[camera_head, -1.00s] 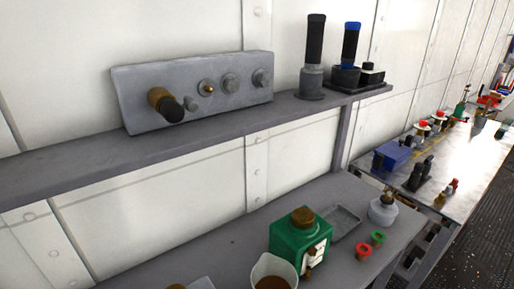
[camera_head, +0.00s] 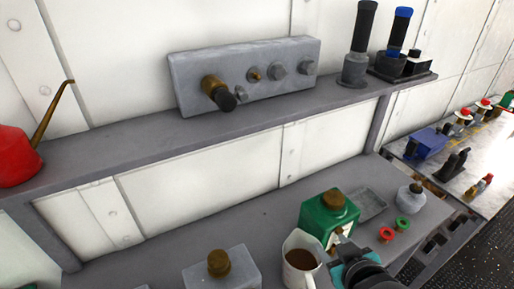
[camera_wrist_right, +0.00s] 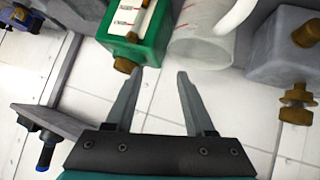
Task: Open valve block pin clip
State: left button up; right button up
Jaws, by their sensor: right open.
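A grey block with a brass cap (camera_head: 220,264) stands on the lower bench in the head view, cut by the bottom edge. A similar grey block with brass fittings (camera_wrist_right: 285,62) is at the right of the right wrist view. It fits the valve block, but I cannot make out a pin clip on it. My right gripper (camera_wrist_right: 160,78) is open and empty, its fingers spread below the green box and clear cup in that view. My left gripper is out of view.
A green box (camera_head: 327,217), a cup of brown liquid (camera_head: 300,262) and a shallow tray (camera_head: 371,204) are on the bench. The shelf above holds a knobbed grey panel (camera_head: 275,57) and a red oil can (camera_head: 14,158). The bench's left middle is clear.

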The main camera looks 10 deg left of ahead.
jog(key=w+a+r+n+t+y, duration=0.3)
jog(key=w+a+r+t, duration=0.1)
jog(key=w+r, duration=0.3)
jog(key=n+g+y, duration=1.1)
jog(key=n+y, duration=0.3)
jog(key=n, duration=1)
send_near(248, 97)
jog(key=a+p, duration=0.1)
jog(key=a, duration=0.1)
jog(key=a+p, duration=0.1)
jog(key=a, duration=0.2)
jog(key=w+a+p, duration=0.1)
jog(key=a, duration=0.2)
jog(key=shift+w+a+r+p, duration=0.15)
jog(key=shift+a+r+p, duration=0.05)
jog(key=shift+r+p, duration=0.2)
grip_shut()
